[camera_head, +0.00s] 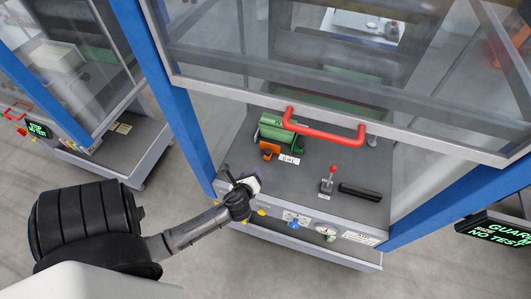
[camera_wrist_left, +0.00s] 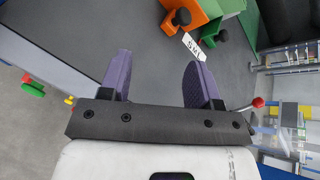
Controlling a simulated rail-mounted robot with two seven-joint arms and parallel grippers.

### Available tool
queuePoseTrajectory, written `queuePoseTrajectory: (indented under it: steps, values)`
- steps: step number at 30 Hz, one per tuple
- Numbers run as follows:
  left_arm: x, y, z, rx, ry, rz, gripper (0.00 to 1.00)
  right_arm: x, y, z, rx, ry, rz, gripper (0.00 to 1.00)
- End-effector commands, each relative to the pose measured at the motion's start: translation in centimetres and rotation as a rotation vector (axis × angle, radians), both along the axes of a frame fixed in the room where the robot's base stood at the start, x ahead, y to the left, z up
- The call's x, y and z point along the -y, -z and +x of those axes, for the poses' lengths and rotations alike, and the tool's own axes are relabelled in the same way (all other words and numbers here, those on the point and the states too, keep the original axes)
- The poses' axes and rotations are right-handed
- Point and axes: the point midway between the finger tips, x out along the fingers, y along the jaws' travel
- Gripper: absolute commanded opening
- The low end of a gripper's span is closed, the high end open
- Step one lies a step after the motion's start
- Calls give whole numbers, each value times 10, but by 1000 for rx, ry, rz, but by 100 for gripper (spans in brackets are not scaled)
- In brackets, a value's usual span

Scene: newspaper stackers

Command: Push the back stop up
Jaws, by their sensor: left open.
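I cannot tell for sure which part is the back stop. An orange block (camera_head: 267,152) with a black knob sits at the left of the grey machine bed, beside a green block (camera_head: 274,127). In the left wrist view the orange block (camera_wrist_left: 195,12) is at the top, with its black knob (camera_wrist_left: 180,18) toward my fingers. My left gripper (camera_head: 246,183) is over the bed's front left edge, nearer the front than the orange block and apart from it. Its purple fingers (camera_wrist_left: 158,82) are spread, with nothing between them. My right gripper is not in view.
A guard with a red handle (camera_head: 325,128) hangs above the bed. A red-knobbed lever (camera_head: 330,180) and a black bar (camera_head: 360,192) are to the right. A small white label (camera_head: 289,159) lies by the orange block. Blue posts (camera_head: 183,130) flank the bed.

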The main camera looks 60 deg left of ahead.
Motion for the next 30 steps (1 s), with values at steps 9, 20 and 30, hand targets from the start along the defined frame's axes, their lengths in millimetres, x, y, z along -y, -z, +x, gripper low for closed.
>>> queuePoseTrajectory:
  steps: [9, 20, 30]
  values:
    - [10, -11, 17, -252, 314, 344, 57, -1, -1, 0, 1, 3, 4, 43]
    - [-4, -2, 33, -319, 357, 411, 57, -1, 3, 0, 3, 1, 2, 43]
    - [-44, 23, 76, -319, 353, 408, 57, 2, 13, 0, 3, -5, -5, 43]
